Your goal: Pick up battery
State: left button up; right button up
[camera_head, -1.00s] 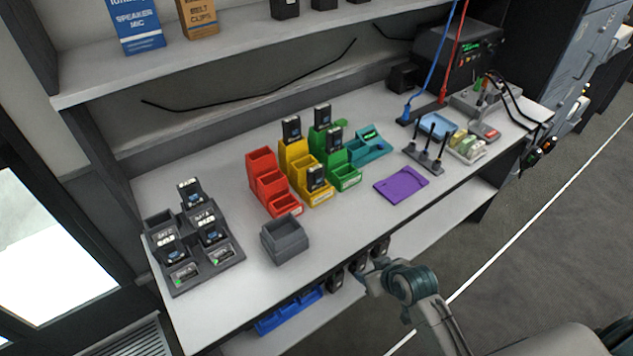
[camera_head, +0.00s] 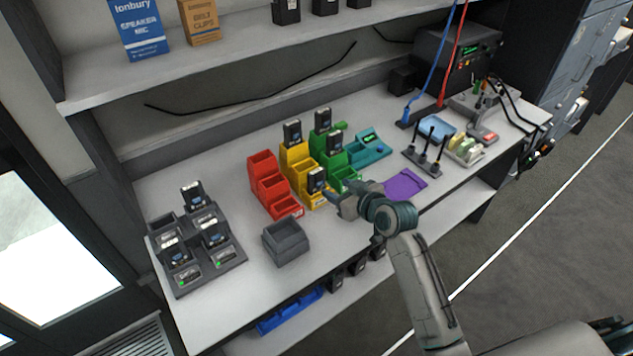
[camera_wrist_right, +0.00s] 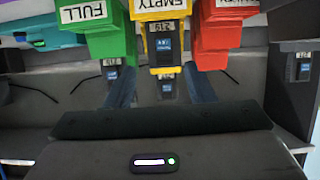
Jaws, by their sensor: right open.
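A black battery (camera_head: 316,180) stands upright in the front of the yellow stepped bin (camera_head: 304,169). My right gripper (camera_head: 331,193) is open at its front right, fingers pointing at it. In the right wrist view, which looks upside down, the battery (camera_wrist_right: 165,42) sits in line with the gap between the open fingers (camera_wrist_right: 160,88); I cannot tell if they touch it. A label reading "EMPTY" shows on the yellow bin. Other batteries stand at the yellow bin's back (camera_head: 292,132) and in the green bin (camera_head: 322,120). My left gripper is not in view.
The red bin (camera_head: 264,177) and green bin flank the yellow one closely. A grey box (camera_head: 286,241) stands in front, a charger (camera_head: 207,270) with several batteries at the left. A purple mat (camera_head: 405,185) lies at the right. A shelf (camera_head: 220,55) overhangs the back.

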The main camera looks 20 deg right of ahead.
aim_at(320, 183)
jog(key=x, duration=0.1)
jog(key=p+x, duration=0.1)
jog(key=x, duration=0.1)
jog(key=p+x, duration=0.1)
jog(key=x, duration=0.1)
jog(key=shift+a+f, duration=0.3)
jog(key=shift+w+a+f, duration=0.15)
jog(key=shift+w+f, duration=0.15)
jog(key=shift+w, duration=0.1)
grip_shut()
notch_tip(320, 183, up, 10)
jog(key=b, duration=0.2)
